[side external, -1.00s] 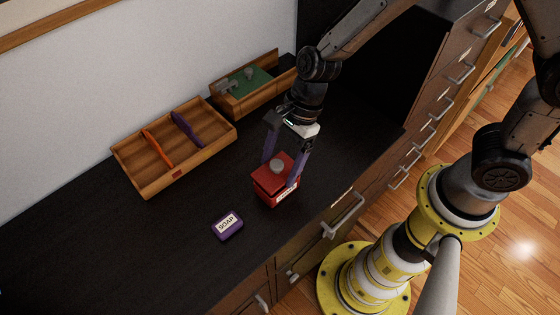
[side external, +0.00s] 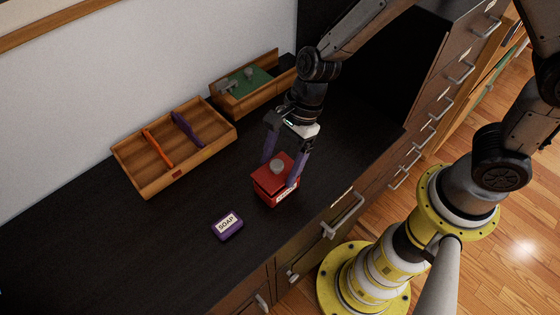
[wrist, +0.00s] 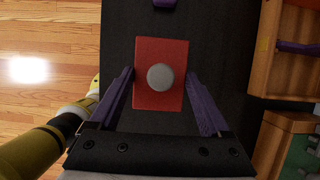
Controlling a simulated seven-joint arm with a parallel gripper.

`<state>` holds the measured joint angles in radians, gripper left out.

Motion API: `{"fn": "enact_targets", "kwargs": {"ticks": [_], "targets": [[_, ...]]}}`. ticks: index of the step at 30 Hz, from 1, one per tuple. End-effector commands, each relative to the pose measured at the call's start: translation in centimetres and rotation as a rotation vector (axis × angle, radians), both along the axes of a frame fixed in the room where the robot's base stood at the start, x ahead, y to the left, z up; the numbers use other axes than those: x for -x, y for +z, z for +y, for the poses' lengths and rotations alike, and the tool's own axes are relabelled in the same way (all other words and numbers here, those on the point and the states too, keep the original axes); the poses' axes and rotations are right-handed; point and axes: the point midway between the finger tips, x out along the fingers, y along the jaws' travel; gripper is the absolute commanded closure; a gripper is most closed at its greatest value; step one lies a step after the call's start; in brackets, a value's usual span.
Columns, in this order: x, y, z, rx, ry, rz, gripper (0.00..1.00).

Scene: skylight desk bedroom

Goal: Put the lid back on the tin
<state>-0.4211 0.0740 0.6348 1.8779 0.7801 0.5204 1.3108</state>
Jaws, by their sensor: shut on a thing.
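The red tin (side external: 265,193) stands upright on the dark desk top, with a white label on its front, partly behind a finger. The red lid (side external: 264,177), with a round grey knob, lies over the tin's top. I cannot tell whether it is fully seated. In the wrist view the lid (wrist: 160,105) fills the space between the fingers and hides the tin below. My gripper (side external: 279,173) points down, its purple fingers shut on two opposite sides of the lid. The fingertips also show in the wrist view (wrist: 160,73).
A purple soap box (side external: 228,226) lies in front and left of the tin. A wooden divided tray (side external: 150,187) stands behind left, and a wooden box (side external: 233,110) with green inside stands at the back. The desk's drawer-side edge is close on the right.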

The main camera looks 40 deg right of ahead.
Motion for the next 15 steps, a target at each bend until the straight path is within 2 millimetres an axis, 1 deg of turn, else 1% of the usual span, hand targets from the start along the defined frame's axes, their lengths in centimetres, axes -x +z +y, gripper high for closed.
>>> {"fn": "enact_targets", "kwargs": {"ticks": [15], "targets": [[0.0, -1.2, 0.0, 0.0, -0.001, 0.0, 0.72]]}}
